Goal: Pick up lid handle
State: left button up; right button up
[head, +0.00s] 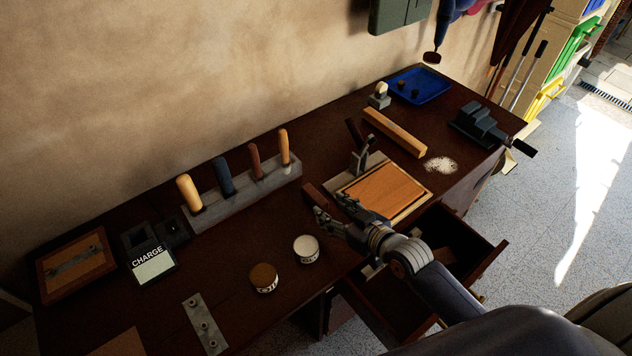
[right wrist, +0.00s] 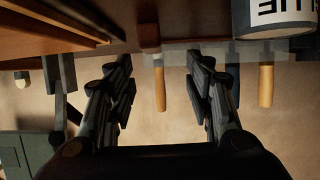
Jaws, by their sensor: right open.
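A wooden panel (head: 385,190) lies flat in a pale frame on the bench, near the open drawer. A small reddish-brown block (head: 314,195) sits at the frame's left side; I cannot tell whether it is the lid handle. Another framed wooden board (head: 75,265) at the far left carries a grey metal bar (head: 74,262) like a handle. My right gripper (head: 333,206) is open beside the wooden panel's left edge, near the block. In the right wrist view my gripper (right wrist: 160,92) shows its fingers spread with nothing between them close up. My left gripper is out of view.
Two round tins (head: 264,278) (head: 306,249) stand left of my gripper. A rack (head: 245,195) of wooden-handled tools is behind them. A dark upright clamp (head: 359,155) stands behind the panel. The open drawer (head: 450,240) lies beneath my right arm.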

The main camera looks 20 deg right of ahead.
aim_at(310, 189)
jog(key=shift+w+d+f, duration=0.1)
jog(key=shift+w+f, duration=0.05)
jog(key=shift+w, duration=0.8)
jog(key=x, duration=0.4)
jog(key=shift+w+a, duration=0.1)
jog(key=shift+a, duration=0.15)
jog(key=shift+w+f+p, duration=0.1)
jog(key=shift+w+p, duration=0.2)
jog(key=shift+w, duration=0.3)
jog(key=x, duration=0.3)
jog(key=shift+w+d, duration=0.15)
jog(key=shift+w+f, duration=0.15)
jog(key=shift+w, duration=0.15)
jog(key=shift+w+f, duration=0.1)
jog(key=shift+w, duration=0.1)
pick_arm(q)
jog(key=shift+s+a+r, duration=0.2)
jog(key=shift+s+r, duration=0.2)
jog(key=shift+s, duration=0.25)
pick_arm(e)
jog(key=c, duration=1.1)
